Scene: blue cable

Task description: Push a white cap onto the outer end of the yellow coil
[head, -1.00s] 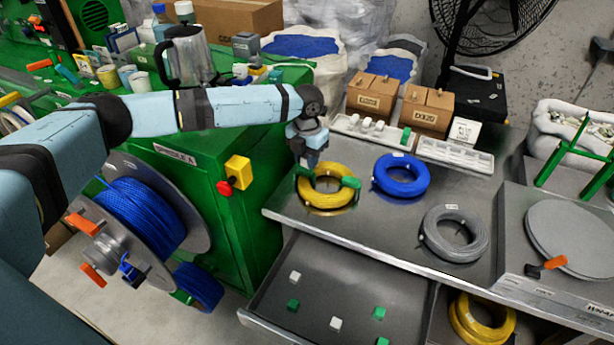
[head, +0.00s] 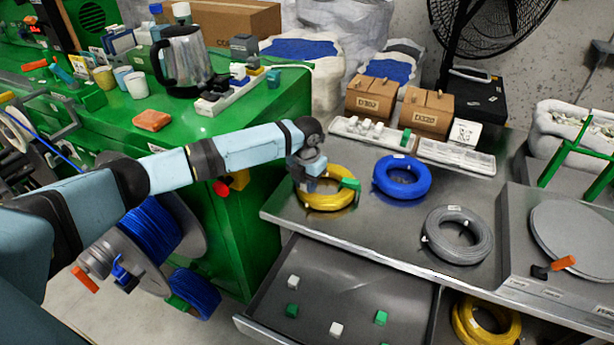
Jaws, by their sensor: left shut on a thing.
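The yellow coil (head: 330,201) lies on the left end of the steel table, with a green piece (head: 350,184) on its right side. My left gripper (head: 308,184) is low over the coil's upper left side and hides part of it. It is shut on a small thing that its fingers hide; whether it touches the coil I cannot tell. Several white caps (head: 366,126) are in the white tray (head: 345,131) behind the coil, with a green one at its right end. A white cap (head: 336,329) also lies in the lower drawer. My right gripper is not in view.
A blue coil (head: 402,178) and a grey coil (head: 457,236) lie to the right on the table (head: 385,225). Cardboard boxes (head: 373,95) stand behind the tray. The green machine cabinet (head: 240,235) is close on the left. The open drawer (head: 375,300) is below the front edge.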

